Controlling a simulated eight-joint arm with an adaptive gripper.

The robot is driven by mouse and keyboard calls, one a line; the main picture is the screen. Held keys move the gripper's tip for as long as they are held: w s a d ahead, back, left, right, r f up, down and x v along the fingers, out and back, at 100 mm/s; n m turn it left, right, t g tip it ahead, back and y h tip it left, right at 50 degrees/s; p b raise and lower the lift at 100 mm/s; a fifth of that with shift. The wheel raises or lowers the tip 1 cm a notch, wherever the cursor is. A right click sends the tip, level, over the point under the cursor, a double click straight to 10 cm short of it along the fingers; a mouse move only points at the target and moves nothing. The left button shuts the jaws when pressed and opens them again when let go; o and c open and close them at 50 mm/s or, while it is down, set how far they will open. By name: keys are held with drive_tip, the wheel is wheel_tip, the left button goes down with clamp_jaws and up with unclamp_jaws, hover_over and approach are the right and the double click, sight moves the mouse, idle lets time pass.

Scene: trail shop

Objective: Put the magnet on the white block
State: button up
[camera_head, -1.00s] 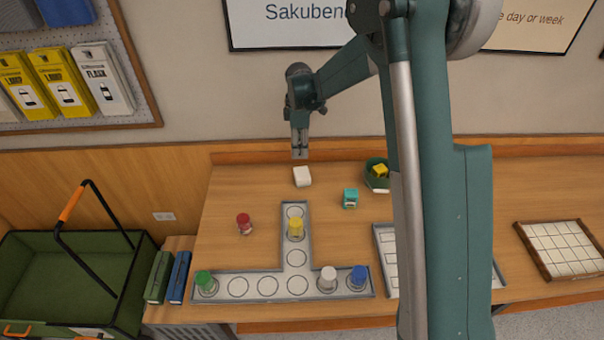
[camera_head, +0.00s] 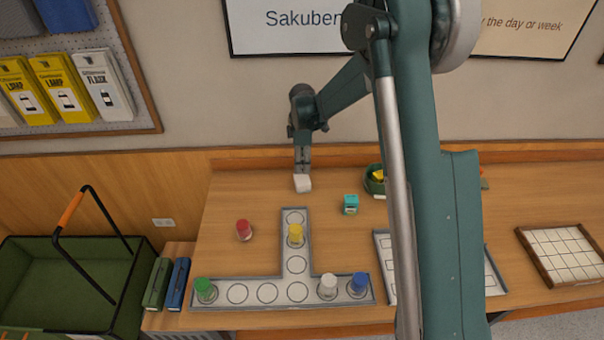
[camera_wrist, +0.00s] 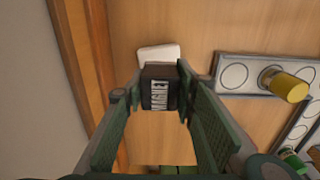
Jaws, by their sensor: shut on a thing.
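My gripper (camera_head: 302,168) is shut on the magnet and points down just above the white block (camera_head: 302,184) near the back of the table. The magnet (camera_wrist: 158,87) shows in the wrist view as a dark block with a white printed label between the fingers. The white block also shows in the wrist view (camera_wrist: 160,53), partly covered by the magnet. I cannot tell whether the magnet touches the white block. In the head view the magnet is too small to make out.
A teal block (camera_head: 350,204) sits to the right, and a green bowl (camera_head: 374,187) lies beyond it, partly behind my arm. A T-shaped tray (camera_head: 283,218) with several colored-capped jars lies in front.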

sight(302, 179)
drive_tip(key=shift+f, duration=0.55)
drive_tip(key=shift+f, duration=1.85)
drive_tip(key=shift+f, duration=0.1)
drive_tip(key=o, duration=1)
drive_tip(key=shift+b, duration=0.3)
drive_tip(key=shift+c, duration=0.2)
wheel_tip(302, 179, up, 12)
drive_tip(key=shift+r+p, duration=0.1)
drive_tip(key=shift+p, duration=0.45)
